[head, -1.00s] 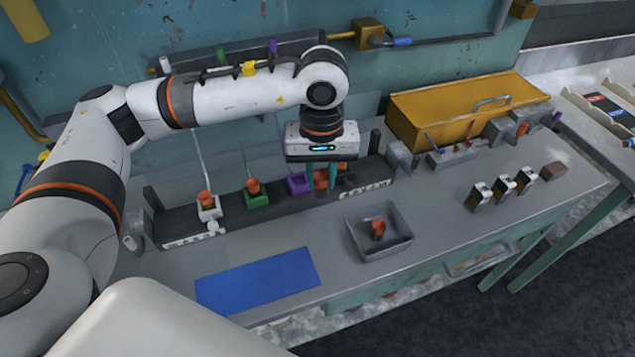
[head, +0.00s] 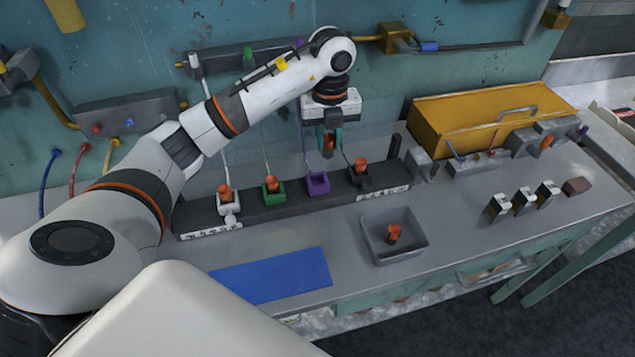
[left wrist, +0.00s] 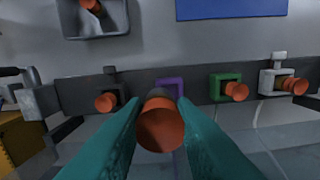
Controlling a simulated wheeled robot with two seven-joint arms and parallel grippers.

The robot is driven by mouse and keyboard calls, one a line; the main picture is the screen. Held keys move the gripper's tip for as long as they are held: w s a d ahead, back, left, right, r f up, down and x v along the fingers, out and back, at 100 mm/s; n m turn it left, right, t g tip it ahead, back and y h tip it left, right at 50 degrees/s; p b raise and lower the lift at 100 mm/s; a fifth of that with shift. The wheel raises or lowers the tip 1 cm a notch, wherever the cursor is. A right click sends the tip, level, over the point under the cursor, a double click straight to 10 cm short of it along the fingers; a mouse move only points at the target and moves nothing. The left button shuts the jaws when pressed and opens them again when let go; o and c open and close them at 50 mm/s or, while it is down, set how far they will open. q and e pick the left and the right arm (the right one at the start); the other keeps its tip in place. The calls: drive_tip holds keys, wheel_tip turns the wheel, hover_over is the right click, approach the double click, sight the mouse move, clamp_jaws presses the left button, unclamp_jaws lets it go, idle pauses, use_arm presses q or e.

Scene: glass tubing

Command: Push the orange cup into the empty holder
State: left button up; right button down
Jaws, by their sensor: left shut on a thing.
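My left gripper (head: 329,145) is shut on an orange cup (head: 328,148) and holds it in the air above and behind the row of holders. In the left wrist view the cup (left wrist: 160,126) sits between the teal fingers (left wrist: 160,140). The purple holder (head: 318,184) is empty; it shows partly behind the held cup in the left wrist view (left wrist: 171,83). The white holder (head: 229,206), green holder (head: 273,192) and black holder (head: 369,181) each have an orange cup in them. My right gripper is not in view.
A grey tray (head: 415,250) with another orange piece (head: 393,233) stands in front of the row. A blue mat (head: 285,277) lies to its left. A yellow box (head: 470,118) and small grey fixtures stand at the right. Thin tubes rise behind the holders.

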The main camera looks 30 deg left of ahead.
use_arm(q)
drive_tip(key=a+f+n+p, duration=0.1)
drive_tip(key=f+n, duration=0.1)
drive_tip(key=f, duration=0.1)
drive_tip(key=f+n+p, duration=0.1)
drive_tip(key=f+n, duration=0.2)
drive_tip(key=f, duration=0.1)
drive_tip(key=a+f+n, duration=0.1)
drive_tip(key=f+n, duration=0.1)
drive_tip(key=f, duration=0.1)
drive_tip(key=shift+a+f+n+p, duration=0.3)
drive_tip(key=shift+n+p, duration=0.1)
drive_tip(key=shift+f, duration=0.45)
drive_tip(key=shift+f, duration=0.1)
drive_tip(key=o, duration=1)
drive_tip(key=shift+c, duration=0.2)
